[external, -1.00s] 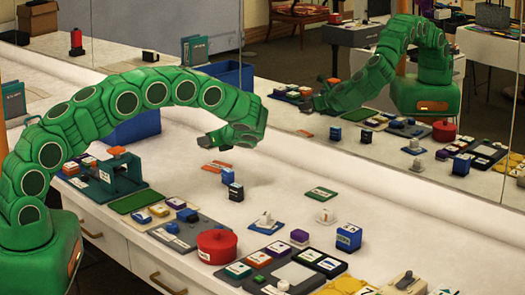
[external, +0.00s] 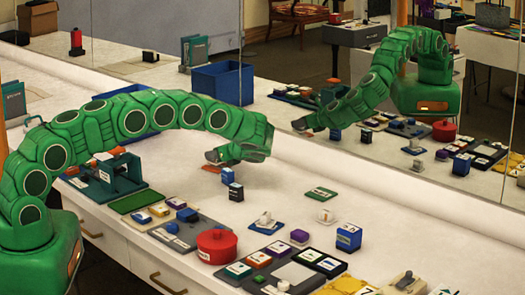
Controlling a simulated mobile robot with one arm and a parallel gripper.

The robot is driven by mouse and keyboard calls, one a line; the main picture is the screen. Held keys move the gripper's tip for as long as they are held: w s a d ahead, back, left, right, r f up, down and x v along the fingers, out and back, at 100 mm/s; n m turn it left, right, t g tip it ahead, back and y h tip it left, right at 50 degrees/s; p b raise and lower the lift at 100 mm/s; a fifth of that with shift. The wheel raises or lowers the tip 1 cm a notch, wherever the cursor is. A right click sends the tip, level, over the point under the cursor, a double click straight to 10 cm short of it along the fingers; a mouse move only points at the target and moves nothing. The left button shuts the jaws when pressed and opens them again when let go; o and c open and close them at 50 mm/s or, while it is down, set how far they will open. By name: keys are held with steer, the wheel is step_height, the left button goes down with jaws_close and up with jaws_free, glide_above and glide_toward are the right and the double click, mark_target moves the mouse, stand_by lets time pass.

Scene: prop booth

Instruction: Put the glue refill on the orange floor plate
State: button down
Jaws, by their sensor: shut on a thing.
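The orange floor plate (external: 211,169) lies flat on the white bench, partly hidden under my gripper. My gripper (external: 212,157) is low over the plate's far side, with its fingers pointing left. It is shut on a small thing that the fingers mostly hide. I cannot make out its shape or label, so I cannot confirm by sight that it is the glue refill. Whether it touches the plate cannot be told from here.
A red pot (external: 217,246) and several trays line the front edge. A mirror along the back repeats the scene.

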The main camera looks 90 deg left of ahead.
steer(key=shift+f, duration=0.55)
steer(key=shift+f, duration=0.15)
steer(key=c, duration=0.9)
jaws_free()
steer(key=shift+r, duration=0.2)
steer(key=v, duration=1.2)
steer(key=shift+f, duration=0.15)
